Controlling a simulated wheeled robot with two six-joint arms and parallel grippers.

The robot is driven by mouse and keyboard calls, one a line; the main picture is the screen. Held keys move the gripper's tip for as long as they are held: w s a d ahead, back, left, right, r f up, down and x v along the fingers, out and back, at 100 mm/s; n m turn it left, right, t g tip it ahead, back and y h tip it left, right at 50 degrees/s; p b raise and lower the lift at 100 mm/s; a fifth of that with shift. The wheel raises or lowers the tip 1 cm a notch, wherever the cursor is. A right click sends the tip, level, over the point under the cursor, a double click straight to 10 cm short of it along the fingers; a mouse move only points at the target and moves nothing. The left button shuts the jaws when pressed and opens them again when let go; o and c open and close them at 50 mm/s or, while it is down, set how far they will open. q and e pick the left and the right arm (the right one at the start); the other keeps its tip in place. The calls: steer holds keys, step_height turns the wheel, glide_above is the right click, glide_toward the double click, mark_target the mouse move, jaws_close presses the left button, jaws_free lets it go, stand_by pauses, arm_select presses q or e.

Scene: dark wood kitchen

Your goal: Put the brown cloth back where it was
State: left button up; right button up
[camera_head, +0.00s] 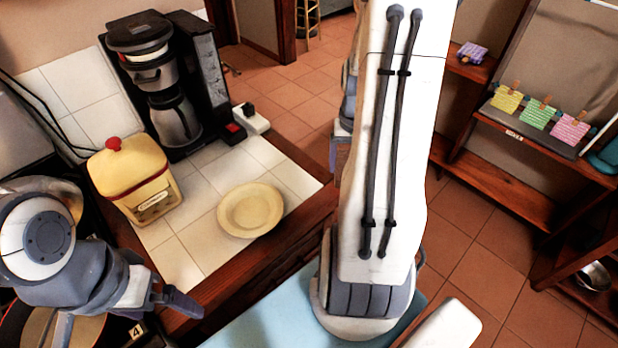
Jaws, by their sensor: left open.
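I see no brown cloth in the head view. On the shelf at the right, a yellow cloth (507,101), a green cloth (539,115) and a pink cloth (570,129) hang in a row, each under a wooden clip. A purple folded item (472,52) lies on a shelf farther left. My left gripper (174,294) is at the lower left, beside the counter's front edge, open with nothing seen between its fingers. My right gripper cannot be made out; a large white link of mine covers the middle of the view.
A tiled counter holds a coffee maker (150,70), a yellow canister with a red knob (135,185) and a yellow plate (251,210). A light blue surface (262,322) is at the bottom. A bowl (593,276) sits on the low right shelf. Tiled floor between is open.

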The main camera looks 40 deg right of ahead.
steer(key=p, duration=0.2)
glide_above(312, 188)
step_height(312, 188, down, 5)
steer(key=shift+f, duration=0.15)
step_height(312, 188, down, 4)
steer(key=shift+r, duration=0.1)
steer(key=shift+f, duration=0.2)
steer(key=shift+f, duration=0.15)
steer(key=o, duration=1.3)
steer(key=shift+r, duration=0.2)
